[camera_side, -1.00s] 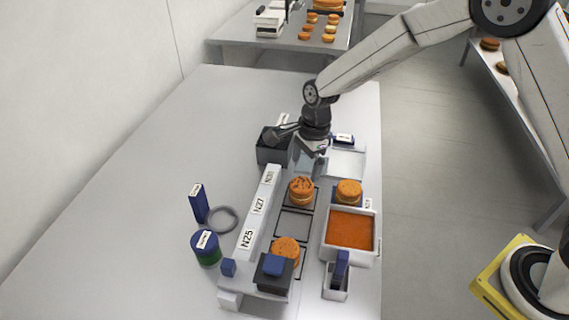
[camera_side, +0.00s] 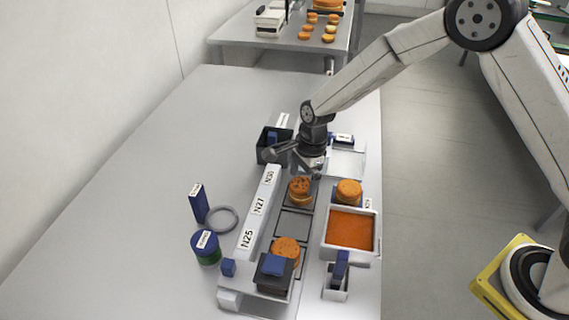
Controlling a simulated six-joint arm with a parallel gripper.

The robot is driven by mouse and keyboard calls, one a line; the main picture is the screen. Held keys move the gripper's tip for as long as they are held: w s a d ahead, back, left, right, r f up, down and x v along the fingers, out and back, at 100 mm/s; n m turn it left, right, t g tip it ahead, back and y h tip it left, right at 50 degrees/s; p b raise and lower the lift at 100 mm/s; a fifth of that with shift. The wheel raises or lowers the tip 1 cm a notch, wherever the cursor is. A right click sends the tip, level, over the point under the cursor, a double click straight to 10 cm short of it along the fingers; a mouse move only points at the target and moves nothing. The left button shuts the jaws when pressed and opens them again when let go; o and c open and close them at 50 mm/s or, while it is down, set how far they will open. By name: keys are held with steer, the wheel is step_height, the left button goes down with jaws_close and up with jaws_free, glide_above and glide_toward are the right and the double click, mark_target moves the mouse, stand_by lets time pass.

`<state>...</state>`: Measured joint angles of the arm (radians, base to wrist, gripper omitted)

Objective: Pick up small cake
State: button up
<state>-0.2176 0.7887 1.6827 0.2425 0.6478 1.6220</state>
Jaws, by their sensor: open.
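A small round orange-brown cake (camera_side: 301,190) with a darker patterned top sits on the far square of the tray strip. My gripper (camera_side: 312,168) is just behind and above this cake, pointing down, and looks apart from it. Its fingers are small in this view; they are open and I see nothing held between them. A second small cake (camera_side: 348,191) sits on a dark blue stand to the right. A third cake (camera_side: 286,248) lies at the near end of the strip, partly hidden by a dark block with a blue top.
The middle square (camera_side: 294,223) is empty. A white box of orange filling (camera_side: 350,231) stands at right. A labelled white rail (camera_side: 257,210) runs along the left, with a black bin (camera_side: 267,152) behind. A blue-green jar (camera_side: 206,248) and grey ring (camera_side: 221,219) stand left. The table's left is clear.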

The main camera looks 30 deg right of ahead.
mark_target(302, 184)
steer(key=shift+a+f, duration=0.15)
steer(key=shift+f, duration=0.7)
steer(key=shift+a+f, duration=0.1)
steer(key=shift+f, duration=0.75)
steer(key=c, duration=0.5)
